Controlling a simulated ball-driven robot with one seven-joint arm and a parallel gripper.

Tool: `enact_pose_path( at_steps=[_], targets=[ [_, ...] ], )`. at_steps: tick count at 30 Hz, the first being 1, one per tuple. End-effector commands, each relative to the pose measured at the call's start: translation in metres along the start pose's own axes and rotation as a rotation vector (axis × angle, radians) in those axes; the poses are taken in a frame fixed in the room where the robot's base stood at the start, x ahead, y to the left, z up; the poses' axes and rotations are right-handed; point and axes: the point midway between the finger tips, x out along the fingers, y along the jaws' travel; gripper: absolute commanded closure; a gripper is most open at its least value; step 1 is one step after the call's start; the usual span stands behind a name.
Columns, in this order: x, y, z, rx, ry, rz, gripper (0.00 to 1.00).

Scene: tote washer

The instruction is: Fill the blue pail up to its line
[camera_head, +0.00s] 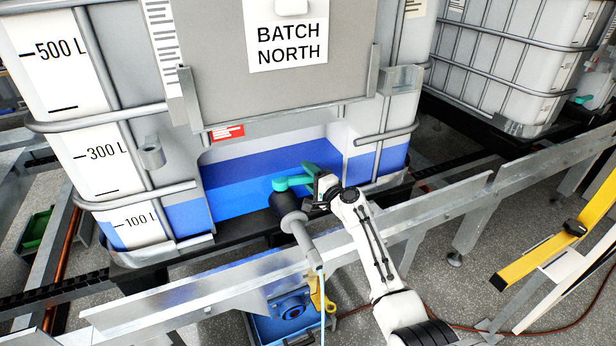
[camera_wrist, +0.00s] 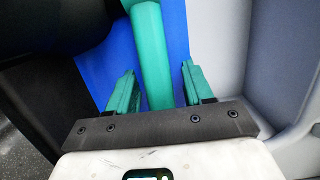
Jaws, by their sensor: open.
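The tank (camera_head: 240,160) marked BATCH NORTH holds blue liquid, its level slightly above the 100 L mark. A black valve outlet (camera_head: 283,203) sticks out at its foot, with a teal lever (camera_head: 290,183) on top. A grey spout slants down from it, and a thin pale line (camera_head: 321,295) runs below; I cannot tell whether it is liquid or a tube. My gripper (camera_head: 312,184) is at the lever. In the wrist view my gripper (camera_wrist: 157,82) is open, with one teal finger on each side of the lever (camera_wrist: 152,50) and gaps showing. No pail is clearly recognisable.
A metal rail (camera_head: 200,290) crosses in front of the tank. A second tank (camera_head: 520,60) stands at the back right. A yellow beam (camera_head: 560,240) is at the right.

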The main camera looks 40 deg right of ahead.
Motion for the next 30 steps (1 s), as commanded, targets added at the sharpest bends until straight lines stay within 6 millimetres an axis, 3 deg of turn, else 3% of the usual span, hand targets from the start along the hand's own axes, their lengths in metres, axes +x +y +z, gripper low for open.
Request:
enact_pose_path(
  at_steps=[10, 26, 30],
  targets=[
    [0.0038, -0.0001, 0.0001, -0.001, 0.000, 0.001, 0.49],
    [0.0035, 0.0004, 0.0001, -0.001, 0.000, 0.001, 0.99],
    [0.0035, 0.0005, 0.0001, -0.001, 0.000, 0.001, 1.00]
  ],
)
